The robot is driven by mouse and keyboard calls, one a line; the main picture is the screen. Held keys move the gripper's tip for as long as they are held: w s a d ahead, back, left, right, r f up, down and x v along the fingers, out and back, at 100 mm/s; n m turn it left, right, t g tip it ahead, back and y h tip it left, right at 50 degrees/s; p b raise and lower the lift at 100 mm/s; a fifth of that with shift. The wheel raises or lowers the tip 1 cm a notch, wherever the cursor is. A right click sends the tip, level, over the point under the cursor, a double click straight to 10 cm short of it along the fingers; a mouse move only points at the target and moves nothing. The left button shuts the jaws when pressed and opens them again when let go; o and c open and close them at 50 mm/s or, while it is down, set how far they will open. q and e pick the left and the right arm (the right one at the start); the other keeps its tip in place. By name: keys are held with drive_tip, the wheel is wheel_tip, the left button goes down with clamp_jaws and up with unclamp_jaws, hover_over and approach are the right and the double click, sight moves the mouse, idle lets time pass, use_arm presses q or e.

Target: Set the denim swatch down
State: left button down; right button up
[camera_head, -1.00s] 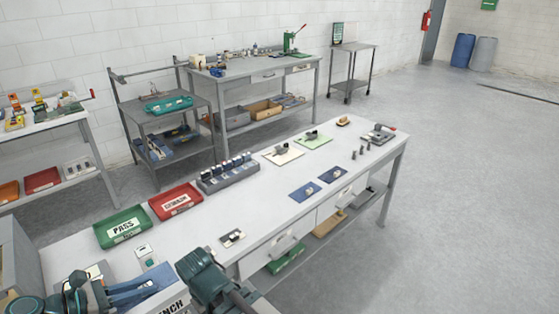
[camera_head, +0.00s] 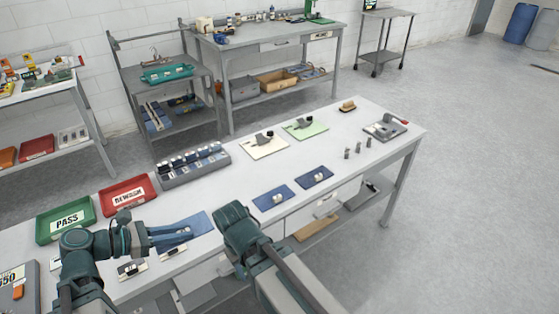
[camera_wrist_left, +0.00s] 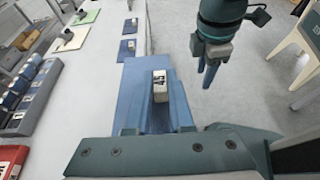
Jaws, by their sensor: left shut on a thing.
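My left gripper (camera_head: 186,232) reaches over the near part of the bench, its fingers pointing right. It is shut on the denim swatch (camera_head: 203,220), a flat blue piece extending past the fingertips. In the left wrist view the swatch (camera_wrist_left: 133,72) lies under the fingers, with a small white block (camera_wrist_left: 159,86) bearing dark marks between them. I cannot tell whether the swatch touches the bench. My right gripper (camera_wrist_left: 205,72) hangs to the right, beyond the bench edge in that view; its fingers look close together, but their opening is unclear.
The white bench (camera_head: 230,180) has a green PASS tray (camera_head: 45,233), a red tray (camera_head: 110,207) and a grey rack (camera_head: 178,178). Two blue mats (camera_head: 262,203) (camera_head: 327,180) carry small items. Small pieces (camera_head: 132,269) lie near the front edge. Bare bench shows between rack and mats.

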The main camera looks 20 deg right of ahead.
use_arm(q)
drive_tip(key=shift+w+d, duration=0.15)
drive_tip(key=shift+d, duration=0.15)
drive_tip(key=shift+w+d+f, duration=0.1)
drive_tip(key=shift+d+f, duration=0.05)
drive_tip(key=shift+f, duration=0.1)
drive_tip(key=w+f+b, duration=0.4)
drive_tip(key=f+b, duration=0.9)
drive_tip(key=b, duration=0.1)
drive_tip(key=shift+t, duration=0.3)
drive_tip(key=w+d, duration=0.3)
drive_tip(key=w, duration=0.1)
drive_tip(key=w+d, duration=0.3)
drive_tip(key=w+d+f, duration=0.1)
drive_tip(key=w+d, duration=0.2)
drive_tip(key=w, duration=0.1)
drive_tip(key=shift+w+d+f+b, duration=0.1)
drive_tip(key=shift+w+d+b, duration=0.05)
drive_tip(key=shift+w+b, duration=0.2)
use_arm(e)
wheel_tip(320, 180, down, 15)
drive_tip(key=shift+w+d+r, duration=0.15)
drive_tip(key=shift+d, duration=0.25)
